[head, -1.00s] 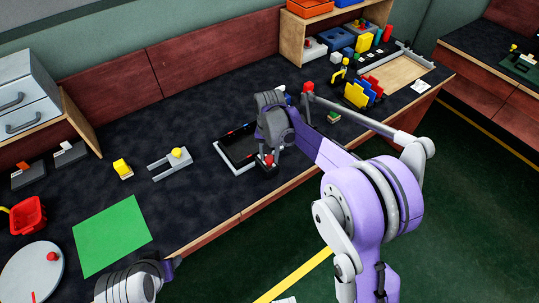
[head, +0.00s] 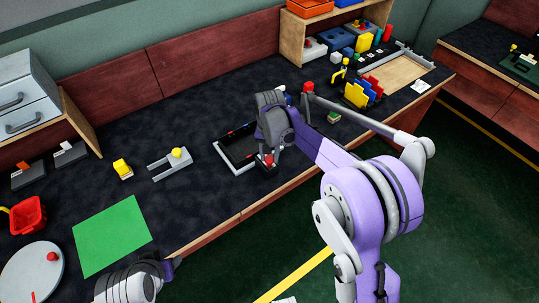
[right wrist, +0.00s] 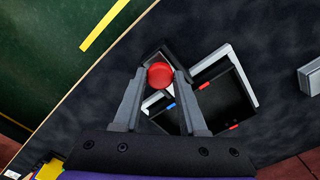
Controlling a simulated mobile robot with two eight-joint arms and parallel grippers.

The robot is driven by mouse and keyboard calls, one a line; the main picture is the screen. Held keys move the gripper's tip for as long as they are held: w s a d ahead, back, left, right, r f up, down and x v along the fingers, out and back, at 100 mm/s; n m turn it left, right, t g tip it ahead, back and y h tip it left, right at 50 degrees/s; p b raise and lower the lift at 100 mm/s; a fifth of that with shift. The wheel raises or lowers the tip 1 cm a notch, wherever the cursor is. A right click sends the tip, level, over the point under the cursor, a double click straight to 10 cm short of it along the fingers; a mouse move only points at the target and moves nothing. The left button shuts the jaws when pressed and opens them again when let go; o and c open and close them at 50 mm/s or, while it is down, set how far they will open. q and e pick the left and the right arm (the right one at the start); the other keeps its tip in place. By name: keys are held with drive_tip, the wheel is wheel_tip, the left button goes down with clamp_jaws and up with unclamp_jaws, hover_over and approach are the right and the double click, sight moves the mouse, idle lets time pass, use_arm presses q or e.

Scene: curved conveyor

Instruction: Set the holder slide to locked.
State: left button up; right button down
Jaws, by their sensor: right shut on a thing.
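The holder (head: 222,157) is a dark tray with a light grey rim on the bench, at the centre of the head view. Its rim also shows in the right wrist view (right wrist: 243,72). Red and blue marks sit along its edges. A dark slide block with a red knob (right wrist: 159,75) is at its near right corner in the head view. My right gripper (right wrist: 155,78) is shut on the red knob, one finger on each side. In the head view my wrist hides part of the holder. My left arm shows at the bottom left, but its fingers do not show.
A grey fork-shaped fixture (head: 165,168) with a yellow knob and a yellow block (head: 122,168) stand left of the holder. A green mat (head: 112,235) lies nearer. Coloured plates (head: 362,92) stand to the right. The bench's front edge runs close to the holder.

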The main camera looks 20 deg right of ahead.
idle(0.3)
drive_tip(key=shift+w+a, duration=0.3)
drive_tip(key=shift+w, duration=0.55)
drive_tip(key=shift+w+a, duration=0.3)
drive_tip(key=shift+w, duration=0.5)
drive_tip(key=c, duration=0.7)
unclamp_jaws()
drive_tip(key=shift+o, duration=1.3)
drive_tip(key=shift+r, duration=0.1)
wheel_tip(320, 180, up, 11)
drive_tip(key=shift+p, duration=0.4)
